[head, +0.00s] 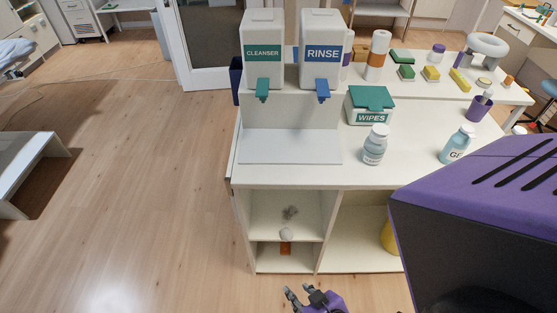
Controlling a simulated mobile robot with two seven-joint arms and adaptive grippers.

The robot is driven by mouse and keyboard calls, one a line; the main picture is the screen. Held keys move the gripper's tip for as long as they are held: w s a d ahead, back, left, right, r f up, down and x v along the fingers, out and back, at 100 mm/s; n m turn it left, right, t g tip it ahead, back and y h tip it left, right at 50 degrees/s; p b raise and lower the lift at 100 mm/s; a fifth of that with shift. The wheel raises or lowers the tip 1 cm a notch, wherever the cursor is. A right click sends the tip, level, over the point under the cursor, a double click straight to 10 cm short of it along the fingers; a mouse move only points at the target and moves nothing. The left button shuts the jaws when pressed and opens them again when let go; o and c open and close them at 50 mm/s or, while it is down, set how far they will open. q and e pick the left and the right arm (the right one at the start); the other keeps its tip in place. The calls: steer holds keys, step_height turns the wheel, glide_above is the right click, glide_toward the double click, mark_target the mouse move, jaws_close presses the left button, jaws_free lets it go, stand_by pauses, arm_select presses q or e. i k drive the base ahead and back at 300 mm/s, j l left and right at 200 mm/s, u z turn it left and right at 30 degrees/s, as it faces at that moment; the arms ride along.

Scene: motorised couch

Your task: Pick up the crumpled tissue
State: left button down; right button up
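My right gripper (299,290) is at the bottom edge of the head view, below and in front of the shelf. Its fingers are apart with nothing visible between them, and it is clear of the ball. My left gripper is not in view.
A white counter (290,147) stands above the shelf, with cleanser (263,50) and rinse (321,52) dispensers, a wipes box (370,106) and bottles. An upright divider (327,232) bounds the compartment's right side.

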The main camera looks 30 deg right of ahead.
mark_target(287, 236)
steer(key=i+j+z, duration=0.1)
steer(key=i+j, duration=0.6)
steer(key=i, duration=0.15)
steer(key=i+j+z, duration=0.1)
steer(key=z, duration=2.1)
